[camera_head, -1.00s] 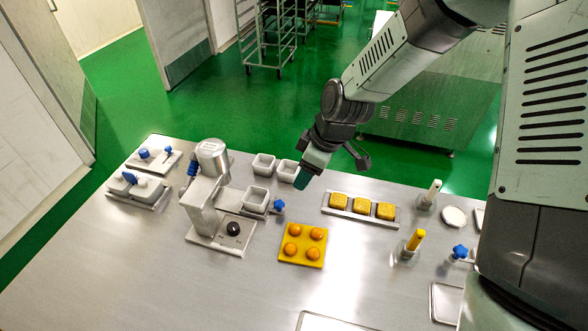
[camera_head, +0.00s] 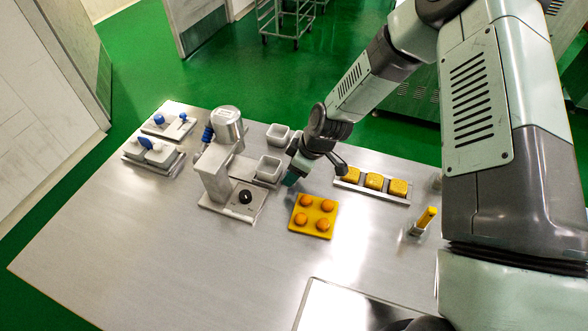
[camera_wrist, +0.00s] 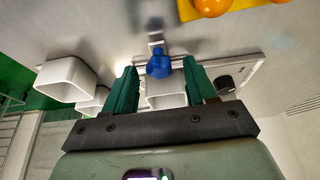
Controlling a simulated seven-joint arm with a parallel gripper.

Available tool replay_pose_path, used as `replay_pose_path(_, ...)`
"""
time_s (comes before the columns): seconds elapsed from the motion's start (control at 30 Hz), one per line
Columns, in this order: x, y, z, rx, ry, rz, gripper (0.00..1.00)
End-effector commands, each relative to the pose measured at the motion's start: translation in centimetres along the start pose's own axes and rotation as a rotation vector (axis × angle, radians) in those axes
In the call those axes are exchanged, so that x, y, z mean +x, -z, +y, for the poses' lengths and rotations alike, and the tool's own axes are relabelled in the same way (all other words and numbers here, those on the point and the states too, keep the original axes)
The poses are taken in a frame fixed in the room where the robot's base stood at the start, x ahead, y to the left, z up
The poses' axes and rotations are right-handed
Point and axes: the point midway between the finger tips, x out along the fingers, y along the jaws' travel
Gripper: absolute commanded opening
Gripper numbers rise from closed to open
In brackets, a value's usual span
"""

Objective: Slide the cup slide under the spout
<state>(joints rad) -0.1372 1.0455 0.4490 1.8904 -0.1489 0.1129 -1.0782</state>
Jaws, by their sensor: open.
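The encrusting machine (camera_head: 212,170) stands left of centre, with a steel hopper (camera_head: 228,127) on top. Its spout is not clearly visible. A white square cup (camera_head: 269,168) sits on the cup slide at the machine's right side. The slide's blue knob (camera_wrist: 158,66) points outward in the wrist view; in the head view my gripper hides it. My gripper (camera_head: 291,180) is at the slide's outer end, right of the cup. In the wrist view my gripper (camera_wrist: 163,70) is open, with one green finger on each side of the knob, apart from it.
A yellow tray (camera_head: 293,225) with orange balls lies close in front of my gripper. A spare white cup (camera_head: 278,135) stands behind the slide. A rack of yellow blocks (camera_head: 373,191) is to the right. The table's front left is clear.

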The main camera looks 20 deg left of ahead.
Motion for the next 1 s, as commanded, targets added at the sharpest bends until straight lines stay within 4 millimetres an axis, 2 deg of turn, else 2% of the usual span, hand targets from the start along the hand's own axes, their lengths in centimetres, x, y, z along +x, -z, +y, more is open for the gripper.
replay_pose_path(0.27,0.2,0.0,0.0,0.0,0.0,0.0,0.56)
replay_pose_path(0.63,0.1,0.0,0.0,0.001,0.0,0.0,0.01)
replay_pose_path(0.87,0.2,0.1,0.0,0.0,0.0,0.0,0.0)
replay_pose_path(1.0,0.9,1.8,0.0,-0.004,0.0,0.001,0.0)
